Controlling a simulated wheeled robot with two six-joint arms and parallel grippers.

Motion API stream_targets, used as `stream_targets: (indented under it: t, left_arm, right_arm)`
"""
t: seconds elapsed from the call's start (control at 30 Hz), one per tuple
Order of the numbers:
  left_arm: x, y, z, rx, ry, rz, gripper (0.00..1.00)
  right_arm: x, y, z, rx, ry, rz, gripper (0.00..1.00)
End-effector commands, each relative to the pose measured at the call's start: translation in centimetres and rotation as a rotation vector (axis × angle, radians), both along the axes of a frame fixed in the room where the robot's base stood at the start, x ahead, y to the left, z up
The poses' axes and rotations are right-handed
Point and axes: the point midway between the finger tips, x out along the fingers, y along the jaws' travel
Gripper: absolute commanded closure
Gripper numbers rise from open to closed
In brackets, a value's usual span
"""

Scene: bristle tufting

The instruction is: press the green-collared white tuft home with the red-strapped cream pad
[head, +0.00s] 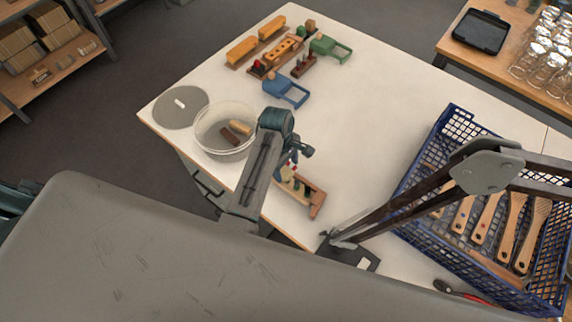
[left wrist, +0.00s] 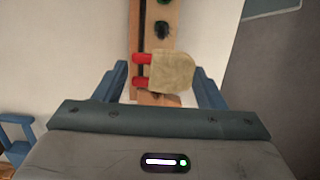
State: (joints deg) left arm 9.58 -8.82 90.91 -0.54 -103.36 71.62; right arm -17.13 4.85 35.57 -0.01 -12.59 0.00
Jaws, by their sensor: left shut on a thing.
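The cream pad (left wrist: 174,72) with red straps sits between the blue fingers of my left gripper (left wrist: 165,86), which is shut on it. In the head view my left gripper (head: 292,166) is over the front edge of the white table, at a wooden block (head: 316,205). The block (left wrist: 152,99) runs under the pad in the left wrist view. A dark tuft (left wrist: 162,30) and a green piece show on it beyond the pad. I cannot make out the green-collared white tuft; the pad hides part of the block. My right arm's end (head: 332,240) is low at the table's front, its jaws unclear.
A blue crate (head: 398,196) of wooden brushes stands at the right. A clear bowl (head: 200,140) with brown and tan blocks and a grey disc (head: 180,106) are at the left. Blue (head: 286,92) and green (head: 331,48) holders stand farther back. The table's middle is clear.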

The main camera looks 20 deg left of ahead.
Motion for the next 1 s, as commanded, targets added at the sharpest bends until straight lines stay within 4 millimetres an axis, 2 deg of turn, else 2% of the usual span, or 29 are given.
stream_targets:
  t: [0.57,1.0]
  left_arm:
    - [-0.01,0.01,-0.41,0.0,0.001,0.0,0.63]
    - [0.02,0.02,-0.92,0.0,-0.001,0.0,0.63]
  right_arm:
    - [-0.14,0.9,-0.13,0.009,0.002,-0.003,0.34]
    - [-0.19,0.51,0.02,0.005,0.003,-0.002,0.34]
